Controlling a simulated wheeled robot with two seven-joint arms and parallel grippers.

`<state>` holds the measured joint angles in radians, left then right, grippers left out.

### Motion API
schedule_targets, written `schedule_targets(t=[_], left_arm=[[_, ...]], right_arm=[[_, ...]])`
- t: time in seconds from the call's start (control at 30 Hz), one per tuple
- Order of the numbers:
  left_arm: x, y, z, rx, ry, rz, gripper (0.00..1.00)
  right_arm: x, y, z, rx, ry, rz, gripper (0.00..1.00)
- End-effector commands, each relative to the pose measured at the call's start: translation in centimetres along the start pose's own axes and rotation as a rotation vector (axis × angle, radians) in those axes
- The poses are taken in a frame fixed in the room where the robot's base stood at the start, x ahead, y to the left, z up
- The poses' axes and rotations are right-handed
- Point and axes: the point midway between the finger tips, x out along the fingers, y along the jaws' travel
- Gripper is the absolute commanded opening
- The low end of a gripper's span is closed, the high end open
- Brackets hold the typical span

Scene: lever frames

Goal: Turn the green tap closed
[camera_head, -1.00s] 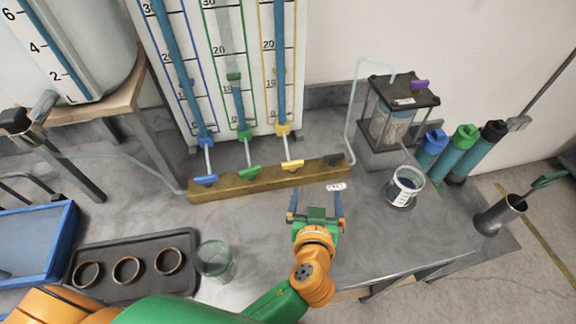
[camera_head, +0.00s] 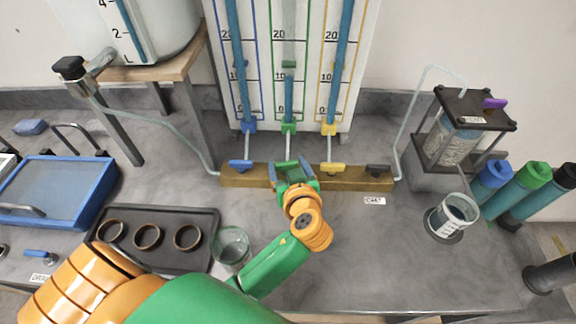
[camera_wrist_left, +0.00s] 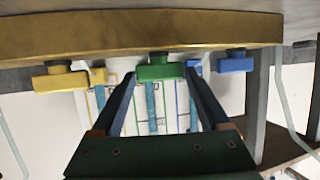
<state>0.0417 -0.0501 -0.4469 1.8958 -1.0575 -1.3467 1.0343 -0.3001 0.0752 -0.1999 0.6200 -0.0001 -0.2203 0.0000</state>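The green tap (camera_head: 286,166) sits on the brass bar (camera_head: 352,182), between the blue tap (camera_head: 240,166) and the yellow tap (camera_head: 332,168). Its handle lies roughly along the bar and is partly hidden by my gripper in the head view. My left gripper (camera_head: 292,174) is open over the bar at the green tap. In the left wrist view the green tap (camera_wrist_left: 160,69) shows between the open fingertips, with a finger on either side; I cannot tell whether they touch it. My right gripper is not in view.
Behind the bar stand the gauge tubes (camera_head: 288,85) on a white panel. A black tap (camera_head: 378,169) is at the bar's right end. A glass (camera_head: 231,246) and a dark tray (camera_head: 205,258) lie near my arm. A beaker (camera_head: 452,215) stands right; the front right bench is clear.

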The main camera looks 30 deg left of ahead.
Motion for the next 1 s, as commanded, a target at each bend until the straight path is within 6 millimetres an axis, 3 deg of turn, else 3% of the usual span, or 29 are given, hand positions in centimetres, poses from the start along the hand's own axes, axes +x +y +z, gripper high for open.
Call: schedule_targets(t=[0.03,0.2,0.53,0.83,0.87,0.93,1.0], left_arm=[[0.0,0.0,0.0,0.0,0.0,0.0,0.62],[0.0,0.0,0.0,0.0,0.0,0.0,0.17],[0.0,-0.5,-0.1,0.094,-0.003,0.218,0.17],[0.0,-0.4,0.0,0.099,0.0,0.239,0.17],[0.0,-0.4,0.0,0.099,0.0,0.238,0.8],[0.0,-0.4,0.0,0.098,0.0,0.238,0.99],[0.0,-0.4,0.0,0.098,0.001,0.238,1.0]], right_arm=[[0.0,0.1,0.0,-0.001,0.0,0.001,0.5],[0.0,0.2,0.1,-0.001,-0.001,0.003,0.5],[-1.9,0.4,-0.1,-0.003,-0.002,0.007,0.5],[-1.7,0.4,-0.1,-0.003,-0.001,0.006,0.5],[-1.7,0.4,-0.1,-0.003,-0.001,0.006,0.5],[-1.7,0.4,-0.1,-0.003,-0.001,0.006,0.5],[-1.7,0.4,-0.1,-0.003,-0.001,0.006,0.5]])
